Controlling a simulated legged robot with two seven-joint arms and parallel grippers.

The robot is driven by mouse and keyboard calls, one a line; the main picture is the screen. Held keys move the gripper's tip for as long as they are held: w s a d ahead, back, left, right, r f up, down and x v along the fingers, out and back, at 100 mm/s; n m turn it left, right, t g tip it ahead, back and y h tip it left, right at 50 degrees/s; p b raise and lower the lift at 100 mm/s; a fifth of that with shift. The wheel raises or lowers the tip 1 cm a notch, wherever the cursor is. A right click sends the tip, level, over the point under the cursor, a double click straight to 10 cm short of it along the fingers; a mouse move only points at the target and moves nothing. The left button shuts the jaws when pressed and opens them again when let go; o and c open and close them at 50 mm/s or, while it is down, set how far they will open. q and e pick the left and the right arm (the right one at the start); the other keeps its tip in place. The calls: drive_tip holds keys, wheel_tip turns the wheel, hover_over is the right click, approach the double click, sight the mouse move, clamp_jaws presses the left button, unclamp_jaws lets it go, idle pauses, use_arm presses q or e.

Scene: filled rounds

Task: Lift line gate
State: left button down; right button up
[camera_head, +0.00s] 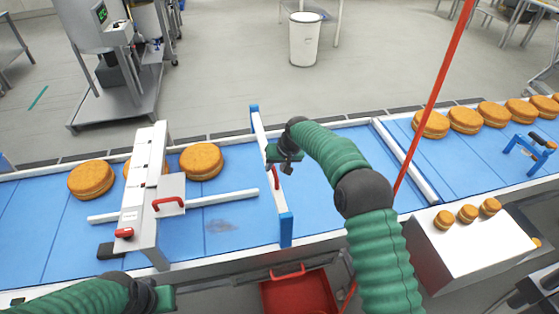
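A white bar (262,146) with blue ends stands across the blue conveyor and looks to be the line gate. It has a small red handle (276,178) on its right side. My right gripper (286,164) is at the bar, just above the handle in the picture. It seems to be apart from the handle, and its finger gap is too small to make out. My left gripper (166,298) is low at the left, in front of the conveyor's near edge. Its fingers do not show clearly.
A white frame (146,190) with red handles spans the belt at left, near round orange-brown cakes (201,161). More filled rounds (430,124) line the right belt. A red pole (433,95) rises right of my arm. A red bin (300,294) sits below the near edge.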

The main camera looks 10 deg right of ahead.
drive_tip(key=b+v, duration=0.3)
drive_tip(key=v, duration=1.3)
drive_tip(key=shift+b, duration=0.35)
drive_tip(key=s+f+b, duration=0.1)
drive_tip(key=s+f, duration=0.6)
drive_tip(key=s, duration=0.3)
drive_tip(key=s+f+g+h+b, duration=0.1)
drive_tip(key=s+f+b, duration=0.1)
drive_tip(key=s+f, duration=0.6)
drive_tip(key=s+d+f+g+h+b, duration=0.1)
drive_tip(key=s+f, duration=0.6)
drive_tip(key=s, duration=0.7)
drive_tip(key=shift+f+n+b, duration=0.3)
drive_tip(key=shift+f+b, duration=0.05)
drive_tip(key=shift+b, duration=0.2)
drive_tip(key=shift+d, duration=0.1)
